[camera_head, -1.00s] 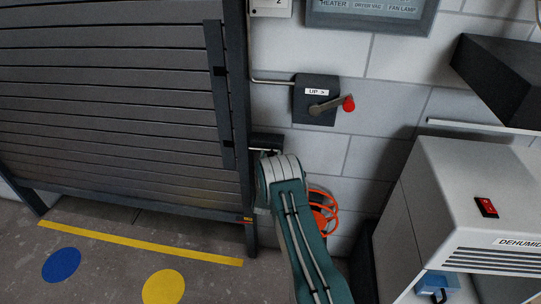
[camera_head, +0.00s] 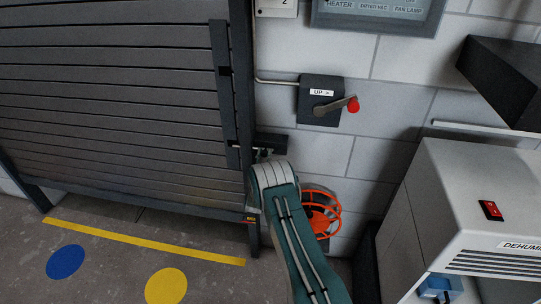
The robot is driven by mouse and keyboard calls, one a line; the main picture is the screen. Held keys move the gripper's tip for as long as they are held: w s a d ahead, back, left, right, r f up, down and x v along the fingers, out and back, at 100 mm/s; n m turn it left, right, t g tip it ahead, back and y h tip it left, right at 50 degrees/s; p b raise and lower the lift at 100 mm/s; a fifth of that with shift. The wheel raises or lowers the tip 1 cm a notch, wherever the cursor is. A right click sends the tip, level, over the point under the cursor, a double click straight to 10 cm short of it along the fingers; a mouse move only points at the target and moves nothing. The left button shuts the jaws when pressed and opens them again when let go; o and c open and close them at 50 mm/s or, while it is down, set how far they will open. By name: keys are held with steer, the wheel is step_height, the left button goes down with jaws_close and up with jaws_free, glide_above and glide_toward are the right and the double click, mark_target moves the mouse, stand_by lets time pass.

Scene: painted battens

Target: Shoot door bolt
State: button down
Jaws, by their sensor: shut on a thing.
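The door bolt's dark housing (camera_head: 272,138) sits on the right edge of the grey slatted shutter door (camera_head: 120,100), beside the block wall. A small metal part of the bolt shows below the housing. My gripper (camera_head: 263,154) is at this part, shut on the bolt, just beyond the white and teal end of my arm. The arm hides most of the fingers and some of the bolt. How far the bolt reaches into the door frame cannot be told.
A crank box (camera_head: 320,102) marked UP with a red-knobbed handle is above right. An orange wheel (camera_head: 322,212) is right of my arm. A white dehumidifier (camera_head: 470,200) stands at the right, under a dark shelf (camera_head: 505,75). Yellow tape (camera_head: 140,242) crosses the floor.

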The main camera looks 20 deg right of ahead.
steer(key=shift+w+a+r, duration=0.1)
steer(key=shift+w+a, duration=0.05)
steer(key=shift+a, duration=0.05)
steer(key=shift+c, duration=1.9)
jaws_free()
steer(key=shift+w, duration=0.1)
steer(key=shift+a, duration=0.1)
steer(key=v, duration=1.2)
